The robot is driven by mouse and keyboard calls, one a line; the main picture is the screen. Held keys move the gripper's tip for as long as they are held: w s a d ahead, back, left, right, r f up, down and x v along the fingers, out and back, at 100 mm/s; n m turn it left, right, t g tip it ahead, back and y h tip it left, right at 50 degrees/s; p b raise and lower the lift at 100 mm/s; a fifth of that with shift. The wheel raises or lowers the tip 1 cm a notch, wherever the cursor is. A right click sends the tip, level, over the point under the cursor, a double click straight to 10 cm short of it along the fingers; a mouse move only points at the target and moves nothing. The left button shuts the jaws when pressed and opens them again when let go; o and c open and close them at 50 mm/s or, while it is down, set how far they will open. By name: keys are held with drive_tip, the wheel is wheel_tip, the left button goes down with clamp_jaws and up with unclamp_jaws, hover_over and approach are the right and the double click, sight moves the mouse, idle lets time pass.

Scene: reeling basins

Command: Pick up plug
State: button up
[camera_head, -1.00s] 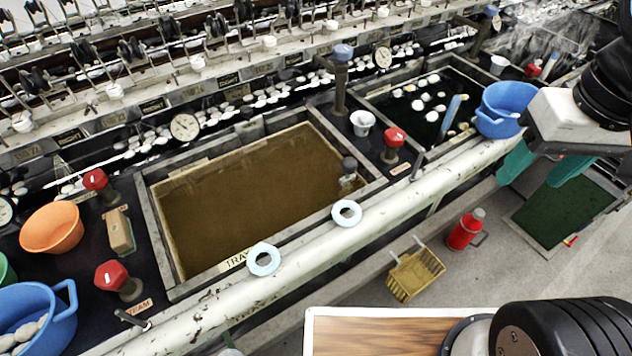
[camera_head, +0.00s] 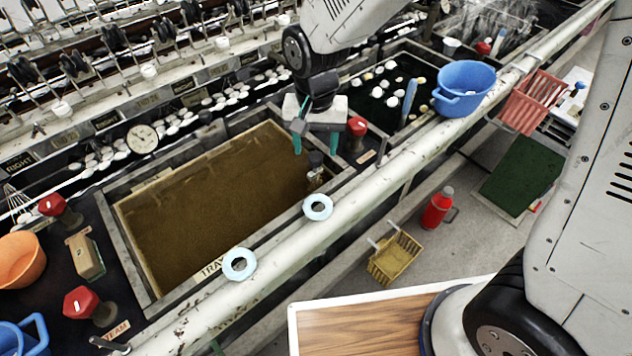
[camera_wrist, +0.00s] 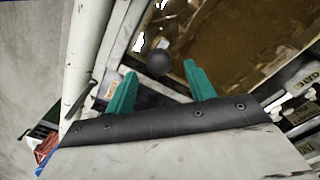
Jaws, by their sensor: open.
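The plug appears to be the dark round-topped knob (camera_head: 316,160) standing at the right corner of the basin of brown water (camera_head: 215,200). In the wrist view the same dark knob (camera_wrist: 160,62) shows beyond and between my fingertips. My gripper (camera_head: 326,146) has two green fingers spread apart, with nothing between them. It hangs over the basin's right end, close above the knob in the picture. The gap between the fingers and the knob is hard to judge. The knob's lower part is not clear.
A red-topped valve (camera_head: 356,127) stands just right of my gripper. A long white pipe (camera_head: 270,262) with two pale blue rings runs along the front. A blue basin (camera_head: 465,86) sits by the dark right-hand basin. A yellow basket (camera_head: 394,258) lies below.

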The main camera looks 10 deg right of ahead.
hover_over(315, 188)
drive_tip(key=f, duration=0.7)
drive_tip(key=shift+w, duration=0.25)
drive_tip(key=c, duration=0.9)
